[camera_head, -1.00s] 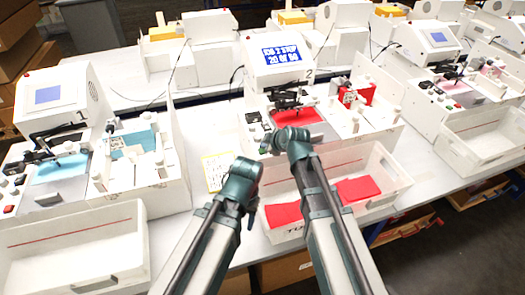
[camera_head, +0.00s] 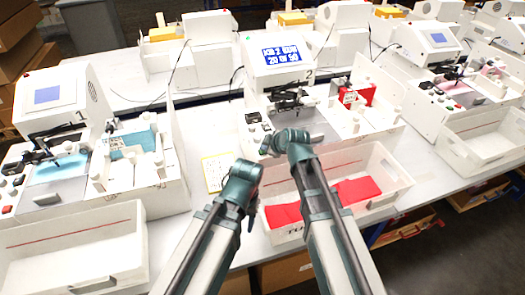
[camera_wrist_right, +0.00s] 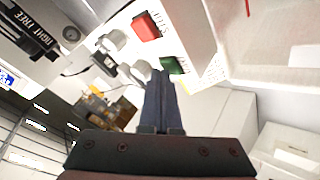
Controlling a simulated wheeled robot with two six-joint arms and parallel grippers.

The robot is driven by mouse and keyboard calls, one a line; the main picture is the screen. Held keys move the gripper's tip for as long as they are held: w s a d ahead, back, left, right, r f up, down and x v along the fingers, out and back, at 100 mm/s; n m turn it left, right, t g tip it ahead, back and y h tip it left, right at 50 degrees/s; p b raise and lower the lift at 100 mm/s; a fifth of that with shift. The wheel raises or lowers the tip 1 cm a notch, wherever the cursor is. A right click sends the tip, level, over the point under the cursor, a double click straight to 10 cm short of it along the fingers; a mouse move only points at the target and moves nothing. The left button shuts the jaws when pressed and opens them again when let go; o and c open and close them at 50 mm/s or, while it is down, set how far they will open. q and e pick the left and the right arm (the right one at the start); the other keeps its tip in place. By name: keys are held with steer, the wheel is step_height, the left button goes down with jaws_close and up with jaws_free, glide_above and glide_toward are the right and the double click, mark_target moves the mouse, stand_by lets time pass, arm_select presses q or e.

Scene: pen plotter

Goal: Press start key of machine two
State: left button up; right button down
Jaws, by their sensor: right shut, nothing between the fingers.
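Machine two (camera_head: 284,58) is white, marked "2", with a lit blue screen (camera_head: 283,54) of white text. In the right wrist view, a green key (camera_wrist_right: 174,65) and a red key (camera_wrist_right: 147,26) sit on its white panel. My right gripper (camera_wrist_right: 158,76) is shut and empty. Its tips are right beside the green key and overlap its near edge; I cannot tell whether they touch it. In the head view my right gripper (camera_head: 270,142) is at the machine's front left and hides the keys. My left gripper (camera_head: 243,190) is over the table front; its fingers are unclear.
A white bin (camera_head: 385,163) with red sheets (camera_head: 357,190) stands in front of machine two. A yellow-edged card (camera_head: 214,172) lies left of it. Other machines stand left (camera_head: 52,96) and right (camera_head: 430,45). Round grey knobs (camera_wrist_right: 112,41) are near the keys.

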steer(key=shift+r, duration=0.15)
steer(key=shift+r+p, duration=0.7)
steer(key=shift+p, duration=0.15)
step_height(320, 180, up, 5)
steer(key=p, duration=0.5)
stand_by(0.8)
